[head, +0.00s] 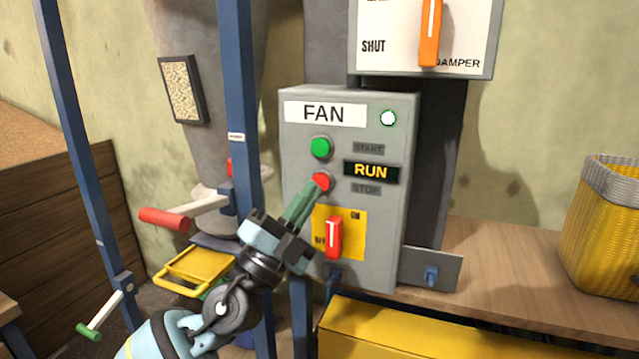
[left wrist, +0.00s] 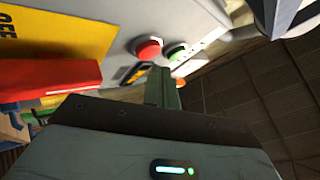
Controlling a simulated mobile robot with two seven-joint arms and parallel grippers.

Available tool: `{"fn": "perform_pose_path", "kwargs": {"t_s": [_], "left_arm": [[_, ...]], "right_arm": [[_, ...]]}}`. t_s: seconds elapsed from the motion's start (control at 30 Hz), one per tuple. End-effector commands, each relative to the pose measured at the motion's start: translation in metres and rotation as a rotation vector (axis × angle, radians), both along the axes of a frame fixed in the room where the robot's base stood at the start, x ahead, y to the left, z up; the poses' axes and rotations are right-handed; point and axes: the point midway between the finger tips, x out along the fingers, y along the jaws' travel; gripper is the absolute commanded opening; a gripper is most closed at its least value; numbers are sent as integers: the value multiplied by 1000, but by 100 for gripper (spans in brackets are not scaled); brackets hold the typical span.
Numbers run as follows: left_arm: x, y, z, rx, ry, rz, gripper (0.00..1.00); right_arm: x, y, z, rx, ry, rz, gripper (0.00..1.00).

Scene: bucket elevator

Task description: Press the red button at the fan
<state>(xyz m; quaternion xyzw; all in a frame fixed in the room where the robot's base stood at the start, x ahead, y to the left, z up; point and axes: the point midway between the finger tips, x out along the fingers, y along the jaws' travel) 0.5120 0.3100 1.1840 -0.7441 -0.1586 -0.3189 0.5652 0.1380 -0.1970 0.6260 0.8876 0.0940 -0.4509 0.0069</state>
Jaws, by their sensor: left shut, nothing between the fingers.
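The grey fan box (head: 390,120) carries a white FAN label, a lit white lamp, a green button (head: 320,147) and the red button (head: 321,182) below it. A lit display reads RUN. My left gripper (head: 312,192) is shut and empty, its fingertips at the lower edge of the red button in the head view. The left wrist view shows the red button (left wrist: 148,49) beside the green button (left wrist: 177,51), with the shut fingers (left wrist: 161,85) just short of or near it; contact cannot be told. My right gripper is not in view.
A red switch handle (head: 333,238) on a yellow plate sits below the red button, close to my gripper. A damper panel with an orange lever (head: 430,30) is above. A red-handled crank (head: 165,219) and blue posts stand left. A yellow basket (head: 606,230) is right.

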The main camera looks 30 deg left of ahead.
Motion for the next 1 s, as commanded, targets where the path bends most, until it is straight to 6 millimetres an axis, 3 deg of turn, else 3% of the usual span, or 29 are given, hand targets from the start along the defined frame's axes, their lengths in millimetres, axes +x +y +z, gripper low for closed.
{"fn": "perform_pose_path", "kwargs": {"t_s": [1.0], "left_arm": [[9,2,0,-1,0,1,0]], "right_arm": [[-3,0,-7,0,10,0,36]]}}
